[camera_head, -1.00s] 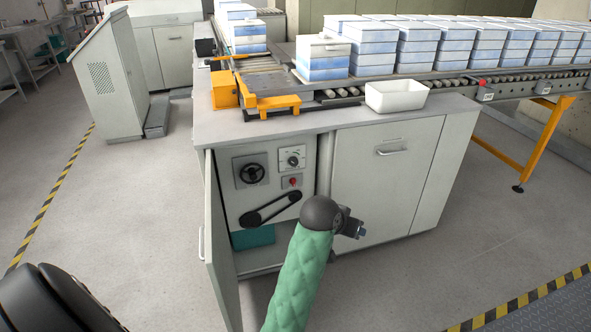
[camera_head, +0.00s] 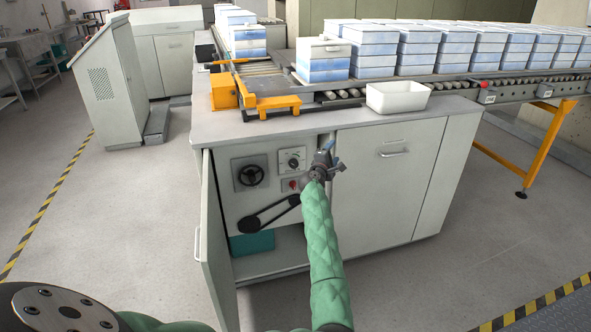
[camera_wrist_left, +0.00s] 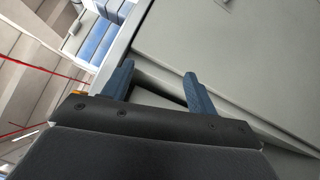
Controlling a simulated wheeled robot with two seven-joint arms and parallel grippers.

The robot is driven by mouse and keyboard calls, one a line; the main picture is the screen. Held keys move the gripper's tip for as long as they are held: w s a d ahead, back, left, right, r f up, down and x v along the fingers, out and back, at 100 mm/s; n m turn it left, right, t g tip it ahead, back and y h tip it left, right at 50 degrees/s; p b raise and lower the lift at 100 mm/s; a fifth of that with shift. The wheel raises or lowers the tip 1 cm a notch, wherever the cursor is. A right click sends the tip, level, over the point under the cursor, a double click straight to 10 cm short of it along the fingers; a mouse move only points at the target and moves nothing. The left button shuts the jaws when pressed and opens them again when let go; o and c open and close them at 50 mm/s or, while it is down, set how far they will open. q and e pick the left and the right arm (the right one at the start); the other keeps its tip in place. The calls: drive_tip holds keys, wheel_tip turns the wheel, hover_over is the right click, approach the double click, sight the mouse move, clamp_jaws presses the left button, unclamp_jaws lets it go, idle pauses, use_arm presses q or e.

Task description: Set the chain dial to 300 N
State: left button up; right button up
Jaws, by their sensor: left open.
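The dial (camera_head: 292,160) is a dark knob on a white square plate inside the open cabinet; its scale and pointer are too small to read. A black handwheel (camera_head: 251,175) sits left of it and a red button (camera_head: 292,184) just below it. My left gripper (camera_head: 334,156) is at the right edge of the opening, right of the dial and apart from it. In the left wrist view its two blue fingers (camera_wrist_left: 159,70) are spread with nothing between them, facing the cabinet front. The dial does not show in that view. My right gripper is not in view.
The open cabinet door (camera_head: 212,245) stands left of the panel. A black belt cover (camera_head: 268,214) and a teal box (camera_head: 252,242) are lower inside. A closed door (camera_head: 385,190) lies to the right. A white tray (camera_head: 398,97) and conveyor with stacked boxes are above.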

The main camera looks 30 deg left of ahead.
use_arm(q)
drive_tip(key=a+f+n+g+y, duration=0.2)
drive_tip(key=a+f+n+y, duration=0.45)
drive_tip(key=f+n, duration=0.45)
drive_tip(key=n+g+y, duration=0.5)
drive_tip(key=n, duration=0.7)
approach(295, 165)
drive_tip(key=b+x, duration=0.2)
drive_tip(key=x, duration=0.4)
drive_tip(key=shift+w+a+f+b, duration=0.1)
drive_tip(key=shift+w+a+b, duration=0.1)
drive_tip(key=shift+a+b, duration=0.1)
drive_tip(key=shift+b+x, duration=0.3)
drive_tip(key=shift+x, duration=0.65)
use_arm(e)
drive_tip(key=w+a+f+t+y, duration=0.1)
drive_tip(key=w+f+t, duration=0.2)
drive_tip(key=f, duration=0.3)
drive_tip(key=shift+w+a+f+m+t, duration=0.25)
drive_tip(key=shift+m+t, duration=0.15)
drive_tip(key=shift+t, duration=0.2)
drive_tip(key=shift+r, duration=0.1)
use_arm(q)
drive_tip(key=c, duration=1)
